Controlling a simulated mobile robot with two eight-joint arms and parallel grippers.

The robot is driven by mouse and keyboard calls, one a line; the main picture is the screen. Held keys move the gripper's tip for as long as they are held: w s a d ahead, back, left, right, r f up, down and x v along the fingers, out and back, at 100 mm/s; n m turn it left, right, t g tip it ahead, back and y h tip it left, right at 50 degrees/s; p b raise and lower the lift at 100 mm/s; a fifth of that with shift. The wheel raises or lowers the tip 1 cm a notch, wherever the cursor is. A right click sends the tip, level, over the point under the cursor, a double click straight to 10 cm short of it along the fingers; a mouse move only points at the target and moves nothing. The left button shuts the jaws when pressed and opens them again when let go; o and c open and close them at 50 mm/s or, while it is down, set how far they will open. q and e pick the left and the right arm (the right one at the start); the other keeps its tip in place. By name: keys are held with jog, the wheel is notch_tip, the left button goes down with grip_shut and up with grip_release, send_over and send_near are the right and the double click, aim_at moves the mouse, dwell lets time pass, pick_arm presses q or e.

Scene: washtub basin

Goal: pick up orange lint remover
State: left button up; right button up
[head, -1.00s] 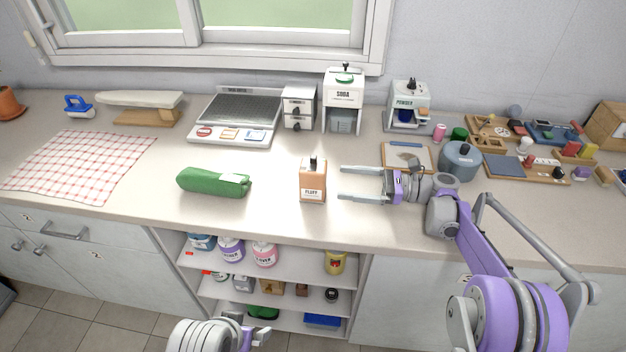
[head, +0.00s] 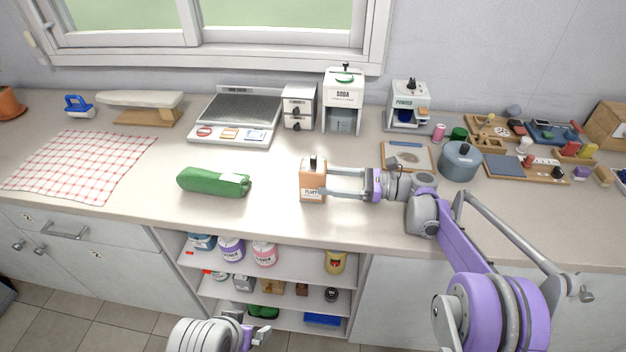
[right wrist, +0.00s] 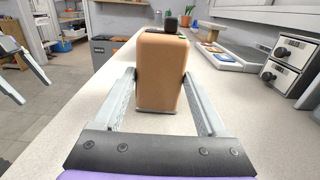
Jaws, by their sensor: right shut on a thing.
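The orange lint remover (head: 312,176) is a small upright box with a black top and a white label reading "FLUFF". It stands on the counter near the front middle. My right gripper (head: 325,182) reaches in from the right and is shut on it. In the right wrist view the lint remover (right wrist: 161,72) stands between the two grey fingers, one along each side. My left gripper (head: 255,337) is low at the bottom of the head view, in front of the shelves; its fingers are too small to read.
A green pouch (head: 213,182) lies left of the lint remover. The soda dispenser (head: 343,100), a small drawer unit (head: 299,107) and a panel device (head: 236,115) stand behind. A grey pot (head: 460,160) is at the right. Open shelves (head: 290,272) lie below the counter edge.

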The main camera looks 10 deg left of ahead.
notch_tip(320, 180, up, 10)
jog(key=shift+p, duration=0.35)
jog(key=shift+f, duration=0.1)
dwell(0.5)
jog(key=shift+f, duration=4.3)
jog(key=shift+f, duration=0.6)
